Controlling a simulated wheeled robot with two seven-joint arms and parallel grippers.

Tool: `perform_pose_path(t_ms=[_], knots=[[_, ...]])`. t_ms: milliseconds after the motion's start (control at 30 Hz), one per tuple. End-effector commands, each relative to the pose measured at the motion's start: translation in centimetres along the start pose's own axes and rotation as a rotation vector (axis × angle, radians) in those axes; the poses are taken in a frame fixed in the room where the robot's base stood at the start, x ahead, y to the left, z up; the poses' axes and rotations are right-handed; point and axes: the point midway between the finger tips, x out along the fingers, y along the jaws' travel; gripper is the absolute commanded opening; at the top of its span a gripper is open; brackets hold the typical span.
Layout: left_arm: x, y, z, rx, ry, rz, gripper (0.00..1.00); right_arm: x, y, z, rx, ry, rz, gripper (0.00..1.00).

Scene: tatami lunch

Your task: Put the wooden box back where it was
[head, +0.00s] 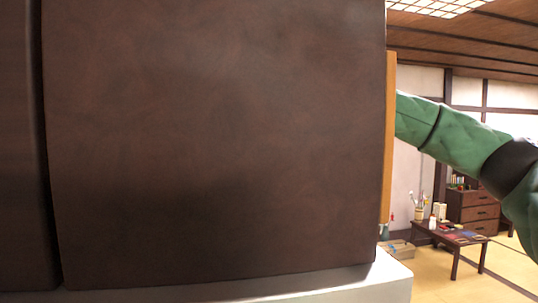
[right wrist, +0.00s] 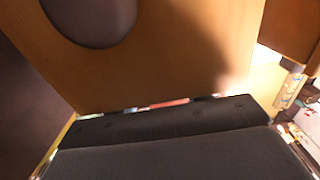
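A tan wooden panel with a rounded dark opening (right wrist: 190,55) fills much of the right wrist view; it looks like part of the wooden box. A thin tan wooden edge (head: 389,140) shows in the head view, just behind the right side of a large dark brown panel. My right arm reaches in from the right and ends behind that edge, so its gripper is hidden in the head view. Dark grey padded parts, seemingly of my right gripper (right wrist: 175,132), lie close below the tan panel. Their opening and any grip are unclear. My left gripper is out of view.
The dark brown panel (head: 215,140) blocks most of the head view, above a white surface (head: 375,285). A low table (head: 450,236) with small items and a dark chest of drawers (head: 474,208) stand farther back right. Tatami floor (head: 500,265) is partly bare there.

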Motion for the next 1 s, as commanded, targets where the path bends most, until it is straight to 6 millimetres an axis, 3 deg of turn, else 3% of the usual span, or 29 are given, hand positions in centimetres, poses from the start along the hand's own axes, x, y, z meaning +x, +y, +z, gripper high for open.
perform_pose_path(t_ms=[267,433,1000], knots=[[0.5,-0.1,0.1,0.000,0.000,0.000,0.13,-0.8,0.0,0.1,0.000,0.000,-0.002,0.47],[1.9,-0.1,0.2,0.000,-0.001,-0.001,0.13,-3.3,0.0,0.1,0.001,-0.001,-0.003,0.47],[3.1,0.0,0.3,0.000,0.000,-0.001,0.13,-10.3,0.0,0.1,0.001,0.002,-0.002,0.47]])
